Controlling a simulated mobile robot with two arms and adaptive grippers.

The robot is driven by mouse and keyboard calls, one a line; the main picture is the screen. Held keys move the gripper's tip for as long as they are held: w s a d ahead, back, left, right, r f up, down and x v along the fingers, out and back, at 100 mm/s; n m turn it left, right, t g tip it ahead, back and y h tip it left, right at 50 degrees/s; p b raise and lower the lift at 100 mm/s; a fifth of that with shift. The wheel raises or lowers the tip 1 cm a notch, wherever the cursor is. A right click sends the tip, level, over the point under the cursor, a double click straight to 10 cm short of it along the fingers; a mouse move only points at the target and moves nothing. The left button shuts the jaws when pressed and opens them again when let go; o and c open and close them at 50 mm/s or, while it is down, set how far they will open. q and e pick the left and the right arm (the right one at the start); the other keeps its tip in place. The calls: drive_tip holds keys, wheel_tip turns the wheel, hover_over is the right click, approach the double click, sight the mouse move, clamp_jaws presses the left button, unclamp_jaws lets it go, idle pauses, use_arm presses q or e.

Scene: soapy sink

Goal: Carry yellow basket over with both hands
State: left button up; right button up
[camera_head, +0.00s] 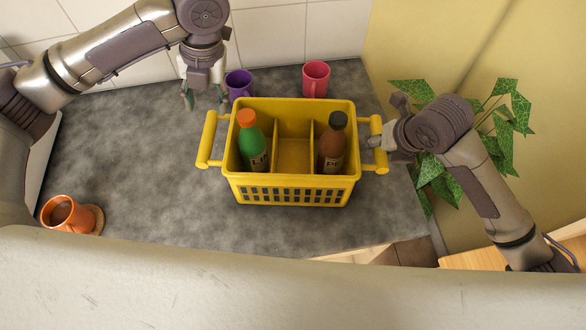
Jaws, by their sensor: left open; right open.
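The yellow basket (293,180) stands upright on the grey counter, with a bar handle at its left end (207,139) and another at its right end (377,144). It holds a green bottle with an orange cap (251,143) in its left part and a brown bottle with a dark cap (332,146) in its right part. My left gripper (203,98) is open and empty, pointing down behind and above the left handle, apart from it. My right gripper (376,141) is open at the right handle; whether it touches the handle I cannot tell.
A purple mug (239,84) and a pink mug (315,80) stand behind the basket near the tiled wall. A leafy plant (437,181) is at the right.

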drive_tip(key=shift+r, duration=0.2)
use_arm(q)
drive_tip(key=shift+r, duration=0.15)
use_arm(e)
drive_tip(key=v, duration=1.1)
drive_tip(key=shift+s+r, duration=0.2)
drive_tip(key=shift+r, duration=0.05)
drive_tip(key=shift+d, duration=0.15)
use_arm(q)
drive_tip(key=o, duration=0.8)
drive_tip(key=shift+a+p, duration=0.9)
drive_tip(key=shift+a, duration=1.6)
use_arm(e)
drive_tip(key=shift+r, duration=0.9)
